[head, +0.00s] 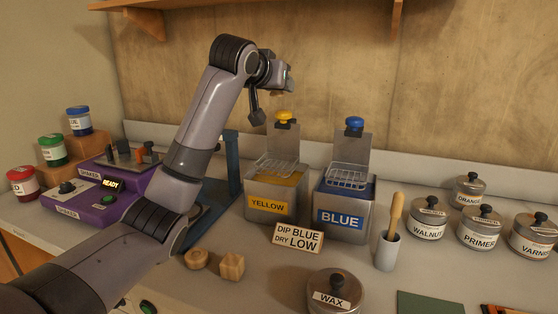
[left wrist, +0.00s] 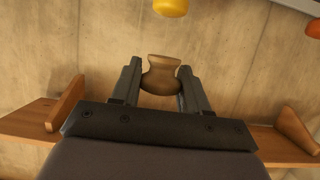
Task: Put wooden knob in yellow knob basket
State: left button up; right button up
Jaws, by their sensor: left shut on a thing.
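My left gripper (left wrist: 160,84) is shut on a brown, waisted wooden knob (left wrist: 161,76), held between its two fingers. The yellow knob tops a wire basket (head: 278,168) at the steel tank labelled YELLOW (head: 270,206). The yellow knob also shows at the top of the left wrist view (left wrist: 171,7). A round wooden knob (head: 196,258) and a faceted one (head: 232,265) lie on the bench. My right gripper is out of view.
The BLUE tank (head: 344,217) with a blue-knobbed basket stands right of YELLOW. A purple shaker (head: 100,210) is at left. A brush cup (head: 387,250), a WAX pot (head: 335,295) and several lidded pots (head: 480,232) stand right.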

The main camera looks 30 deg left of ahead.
pick_arm(q)
notch_tip(320, 180, down, 17)
jog(key=shift+r+b, duration=0.15)
jog(key=shift+b, duration=0.6)
jog(key=shift+f, duration=0.3)
jog(key=shift+f, duration=0.15)
jog(key=o, duration=0.7)
jog(key=shift+o, duration=0.2)
jog(key=v, duration=1.2)
